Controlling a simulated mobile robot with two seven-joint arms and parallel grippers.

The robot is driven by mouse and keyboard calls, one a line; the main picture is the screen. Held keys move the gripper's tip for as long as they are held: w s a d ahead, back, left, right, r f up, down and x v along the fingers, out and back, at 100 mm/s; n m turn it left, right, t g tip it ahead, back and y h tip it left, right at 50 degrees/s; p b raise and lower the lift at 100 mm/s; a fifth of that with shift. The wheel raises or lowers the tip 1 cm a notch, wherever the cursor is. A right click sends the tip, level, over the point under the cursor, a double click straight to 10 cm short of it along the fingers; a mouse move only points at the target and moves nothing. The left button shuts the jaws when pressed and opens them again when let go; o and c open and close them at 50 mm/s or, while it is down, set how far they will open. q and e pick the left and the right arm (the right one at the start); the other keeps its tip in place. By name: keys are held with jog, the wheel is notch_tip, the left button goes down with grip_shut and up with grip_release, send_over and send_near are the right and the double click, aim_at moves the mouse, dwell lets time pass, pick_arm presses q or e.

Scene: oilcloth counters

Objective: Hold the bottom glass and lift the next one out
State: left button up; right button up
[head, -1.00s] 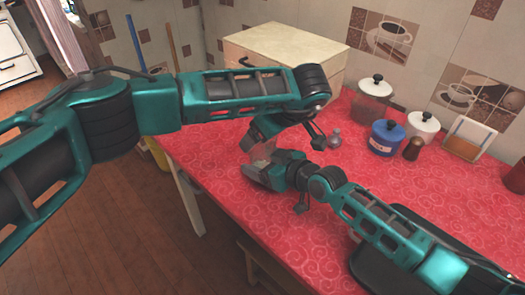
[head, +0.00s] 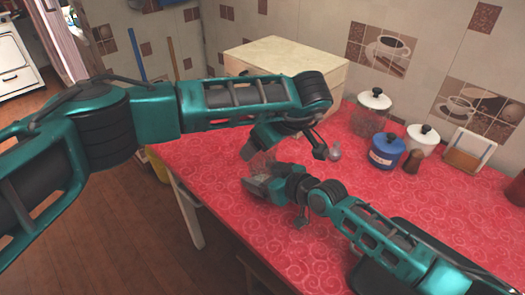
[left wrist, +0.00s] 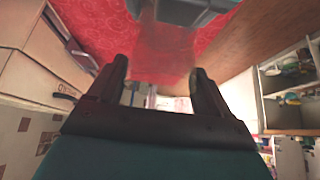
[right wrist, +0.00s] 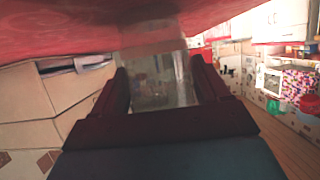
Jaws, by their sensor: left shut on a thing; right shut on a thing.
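Clear, see-through glasses (head: 261,161) stand in a stack near the table's left edge, between my two grippers. My left gripper (head: 250,150) comes from above and is shut on the upper glass, which also shows between its fingers in the left wrist view (left wrist: 160,60). My right gripper (head: 256,184) is low over the table and is shut on the bottom glass, seen between its fingers in the right wrist view (right wrist: 158,80). The grippers hide parts of both glasses. I cannot tell how far one sits inside the other.
The red patterned table (head: 220,160) ends close to the left of the glasses. A small clear bottle (head: 336,152) stands to the right.

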pick_arm(q)
notch_tip(320, 180, up, 9)
pick_arm(e)
jog(key=o, duration=1.2)
